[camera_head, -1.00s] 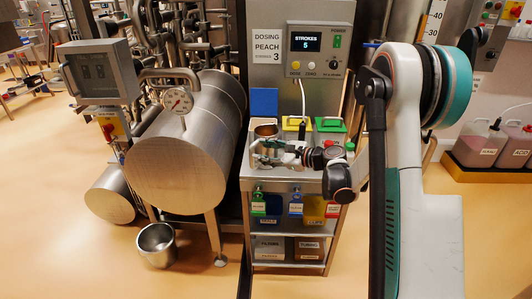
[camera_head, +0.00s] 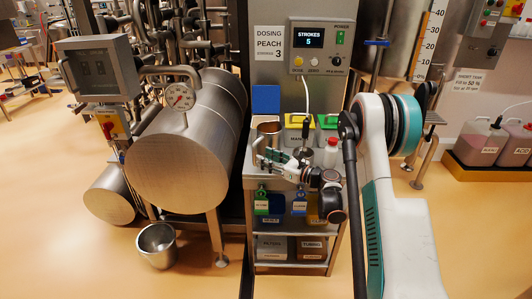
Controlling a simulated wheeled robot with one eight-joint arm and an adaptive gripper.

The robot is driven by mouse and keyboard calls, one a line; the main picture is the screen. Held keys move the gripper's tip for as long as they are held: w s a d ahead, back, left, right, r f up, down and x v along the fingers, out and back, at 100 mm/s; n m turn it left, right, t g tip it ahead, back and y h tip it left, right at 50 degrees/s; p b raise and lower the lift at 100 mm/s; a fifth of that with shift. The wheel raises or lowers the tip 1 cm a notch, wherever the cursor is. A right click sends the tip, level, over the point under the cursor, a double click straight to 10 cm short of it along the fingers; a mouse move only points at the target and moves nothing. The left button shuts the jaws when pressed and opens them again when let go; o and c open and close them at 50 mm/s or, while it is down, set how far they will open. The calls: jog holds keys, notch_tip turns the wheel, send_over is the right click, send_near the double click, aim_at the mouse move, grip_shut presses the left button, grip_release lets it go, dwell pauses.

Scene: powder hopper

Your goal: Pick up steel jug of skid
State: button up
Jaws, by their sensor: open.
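A second open metal vessel (camera_head: 268,131) with a brownish inside stands at the back left of the small steel cart (camera_head: 249,182). A small steel vessel (camera_head: 303,154) shows behind my gripper. I cannot tell which one is meant. My gripper (camera_head: 262,159) is open over the cart top, pointing left, in front of the brownish vessel and apart from the floor jug. Its fingers look empty and hide part of the cart top.
The cart top also holds a green-lidded box (camera_head: 328,123), a yellow-lidded box (camera_head: 297,124) and a red-capped white bottle (camera_head: 331,150). Coloured scoops (camera_head: 261,203) hang at its front. A dosing panel (camera_head: 320,48) stands behind. The floor left of the jug is clear.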

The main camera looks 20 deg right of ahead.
aim_at(255, 153)
jog(key=x, duration=0.1)
jog(key=b+x, duration=0.1)
jog(key=x, duration=0.1)
jog(key=b+x, duration=0.1)
jog(key=x, duration=0.1)
jog(key=shift+w+f, duration=0.25)
jog(key=shift+w+a+r+b, duration=0.1)
jog(key=shift+w+a+b, duration=0.2)
jog(key=shift+w, duration=0.05)
grip_shut()
